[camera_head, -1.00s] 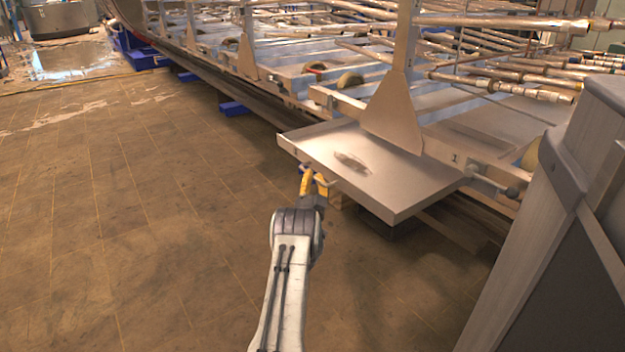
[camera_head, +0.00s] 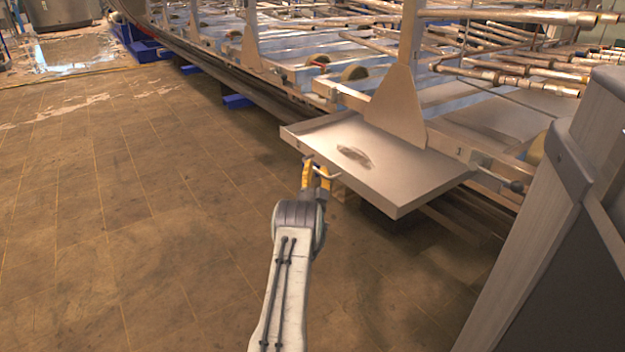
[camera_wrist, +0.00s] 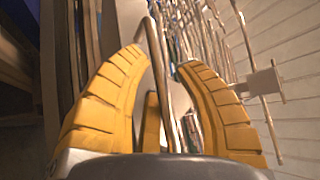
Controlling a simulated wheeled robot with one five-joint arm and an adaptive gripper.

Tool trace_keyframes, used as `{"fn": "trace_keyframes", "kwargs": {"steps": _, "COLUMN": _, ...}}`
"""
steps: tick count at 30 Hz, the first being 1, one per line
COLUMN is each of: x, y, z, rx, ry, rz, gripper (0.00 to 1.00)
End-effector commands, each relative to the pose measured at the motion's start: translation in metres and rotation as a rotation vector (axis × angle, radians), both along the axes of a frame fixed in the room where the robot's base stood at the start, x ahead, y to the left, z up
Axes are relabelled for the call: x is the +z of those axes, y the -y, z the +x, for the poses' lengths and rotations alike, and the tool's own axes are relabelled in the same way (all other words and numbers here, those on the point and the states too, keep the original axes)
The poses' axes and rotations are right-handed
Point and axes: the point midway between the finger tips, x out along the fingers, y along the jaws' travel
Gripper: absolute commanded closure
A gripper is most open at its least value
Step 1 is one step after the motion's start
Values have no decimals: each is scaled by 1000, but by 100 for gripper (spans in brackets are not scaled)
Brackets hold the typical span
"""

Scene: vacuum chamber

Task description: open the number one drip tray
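The number one drip tray (camera_head: 420,180) is a shallow pale metal tray. It stands well out from the frame, with a dark patch on its floor. A "1" marks the rail beside it. Its thin bar handle (camera_head: 325,176) is on the front face. My gripper (camera_head: 316,172) is at that handle, its yellow fingers spread apart. In the wrist view, a thin bar, seemingly the handle (camera_wrist: 157,60), runs between the open fingers (camera_wrist: 163,62) with gaps on both sides. Whether either finger touches it is hard to tell.
The long metal frame (camera_head: 350,97) with rollers and pipes (camera_head: 520,65) runs along the back. A triangular post (camera_head: 397,110) stands over the tray's inner edge. A tall grey cabinet-like block (camera_head: 545,240) fills the right. The floor (camera_head: 130,220) at left is clear.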

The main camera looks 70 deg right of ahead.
Motion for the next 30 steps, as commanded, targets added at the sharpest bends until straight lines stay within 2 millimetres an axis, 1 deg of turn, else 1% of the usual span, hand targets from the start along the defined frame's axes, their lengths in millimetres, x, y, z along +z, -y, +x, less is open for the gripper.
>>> {"fn": "trace_keyframes", "kwargs": {"steps": 5, "x": -6, "y": -10, "z": -3, "rx": 0, "ry": -1, "rz": 3, "gripper": 69}}
{"fn": "trace_keyframes", "kwargs": {"steps": 8, "x": -10, "y": -20, "z": -6, "rx": -1, "ry": -1, "rz": 4, "gripper": 69}}
{"fn": "trace_keyframes", "kwargs": {"steps": 18, "x": -31, "y": -67, "z": -17, "rx": 2, "ry": -1, "rz": 4, "gripper": 69}}
{"fn": "trace_keyframes", "kwargs": {"steps": 24, "x": -40, "y": -89, "z": -22, "rx": 2, "ry": -1, "rz": 2, "gripper": 69}}
{"fn": "trace_keyframes", "kwargs": {"steps": 30, "x": -45, "y": -102, "z": -25, "rx": 3, "ry": 0, "rz": -1, "gripper": 69}}
